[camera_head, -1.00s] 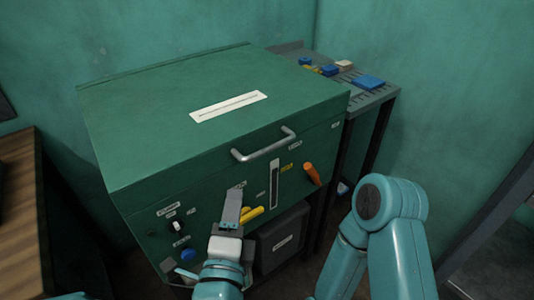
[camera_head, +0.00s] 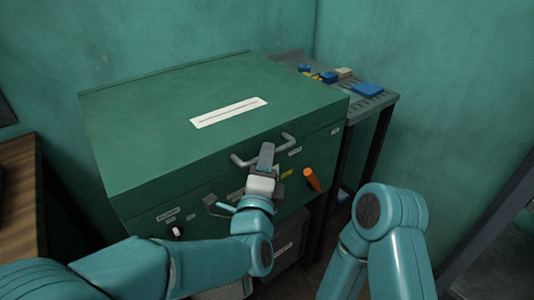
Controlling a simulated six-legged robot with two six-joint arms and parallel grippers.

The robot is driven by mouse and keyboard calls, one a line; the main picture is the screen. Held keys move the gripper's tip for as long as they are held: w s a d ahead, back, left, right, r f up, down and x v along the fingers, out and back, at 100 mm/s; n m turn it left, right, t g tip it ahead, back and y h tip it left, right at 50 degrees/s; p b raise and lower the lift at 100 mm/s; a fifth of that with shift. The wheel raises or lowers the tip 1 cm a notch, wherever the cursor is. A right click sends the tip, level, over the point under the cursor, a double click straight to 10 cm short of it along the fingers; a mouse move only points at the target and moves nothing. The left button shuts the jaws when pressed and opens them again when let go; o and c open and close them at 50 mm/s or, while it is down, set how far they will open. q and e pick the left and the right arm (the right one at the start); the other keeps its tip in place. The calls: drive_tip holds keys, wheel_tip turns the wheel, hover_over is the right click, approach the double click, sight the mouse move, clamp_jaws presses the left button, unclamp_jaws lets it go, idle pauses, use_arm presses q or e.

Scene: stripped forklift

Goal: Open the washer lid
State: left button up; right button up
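The green washer lid (camera_head: 160,110) is shut flat on the washer body, with a white label strip (camera_head: 228,112) on top. A grey bar handle (camera_head: 245,160) is fixed on the lid's front edge. My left gripper (camera_head: 266,155) is in front of the handle and covers its middle part. I cannot tell whether its fingers touch the bar or how far apart they are. My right arm (camera_head: 380,230) shows at the lower right, but its gripper is out of view.
An orange lever (camera_head: 312,179) sticks out of the washer front, right of my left gripper. A grey slatted side table (camera_head: 385,97) with blue blocks (camera_head: 367,89) stands at the right. A wooden surface (camera_head: 20,190) is at the left.

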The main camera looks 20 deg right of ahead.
use_arm(q)
drive_tip(key=shift+x, duration=0.9)
